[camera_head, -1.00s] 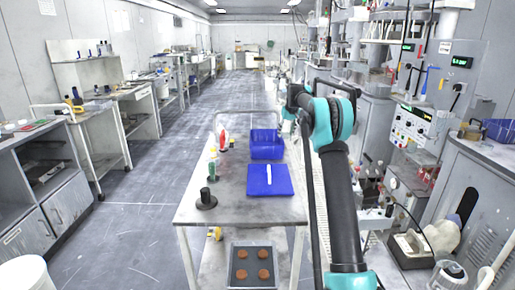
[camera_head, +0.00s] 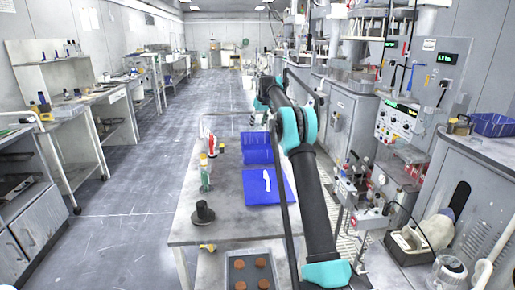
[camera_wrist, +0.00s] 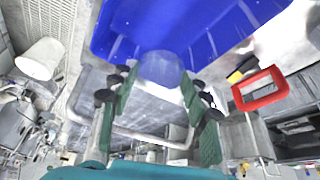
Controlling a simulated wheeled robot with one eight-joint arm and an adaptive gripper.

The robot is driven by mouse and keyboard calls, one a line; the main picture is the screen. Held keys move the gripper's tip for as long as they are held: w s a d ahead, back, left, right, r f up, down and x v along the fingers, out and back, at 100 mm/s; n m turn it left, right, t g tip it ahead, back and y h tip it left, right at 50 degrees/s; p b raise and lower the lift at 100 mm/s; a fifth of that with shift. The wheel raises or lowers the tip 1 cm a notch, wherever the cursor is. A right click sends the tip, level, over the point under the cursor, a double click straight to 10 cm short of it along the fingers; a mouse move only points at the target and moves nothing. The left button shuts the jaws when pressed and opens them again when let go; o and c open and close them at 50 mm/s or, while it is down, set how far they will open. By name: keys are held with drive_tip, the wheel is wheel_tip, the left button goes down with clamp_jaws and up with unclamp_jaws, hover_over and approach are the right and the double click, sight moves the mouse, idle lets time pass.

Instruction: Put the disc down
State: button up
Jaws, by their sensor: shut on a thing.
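My gripper (camera_wrist: 160,92) shows in the wrist view, its green-padded fingers on both sides of a pale, see-through round piece (camera_wrist: 162,68). This looks like the disc, held at the fingertips; its lower edge is hard to make out. A blue bin (camera_wrist: 190,25) fills the top of the wrist view, beyond the disc; I cannot tell the gap between them. In the head view the gripper and disc cannot be made out at the far end of my arm. The blue bin (camera_head: 258,148) stands on the grey table (camera_head: 225,222).
A blue mat (camera_head: 255,190) with a white piece lies before the bin. Bottles (camera_head: 205,175) and a black stand (camera_head: 202,214) are at the table's left. A tray (camera_head: 233,263) with brown discs is below the front edge. Machines line the right; the left aisle is clear.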

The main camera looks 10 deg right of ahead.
wheel_tip(320, 180, down, 14)
drive_tip(key=shift+r, duration=0.2)
drive_tip(key=shift+f, duration=0.15)
drive_tip(key=o, duration=1.2)
drive_tip(key=shift+o, duration=0.2)
drive_tip(key=v, duration=1.2)
